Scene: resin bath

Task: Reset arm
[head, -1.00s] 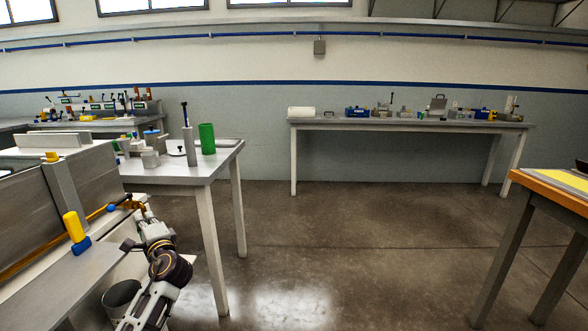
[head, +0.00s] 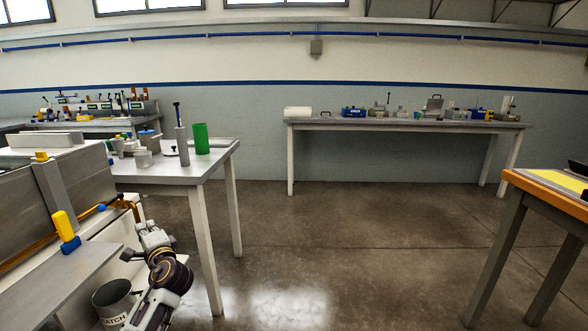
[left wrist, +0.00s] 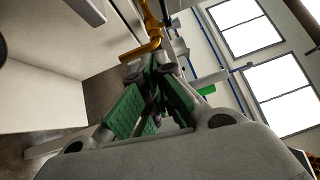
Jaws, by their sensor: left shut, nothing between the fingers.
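My left arm comes up from the bottom left of the head view. My left gripper (head: 141,240) is beside the front of the grey bath (head: 20,190), close to the end of its orange rail (head: 45,258). In the left wrist view, its green-padded fingers (left wrist: 157,98) are closed together with nothing between them. An orange bar (left wrist: 140,50) shows beyond the fingertips there. My right gripper is not in view.
A bucket marked CATCH (head: 114,301) stands low beside my left arm. A side table (head: 185,175) with a green cylinder (head: 201,139) is just beyond. An orange-edged table (head: 550,195) is at right. The middle floor is clear.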

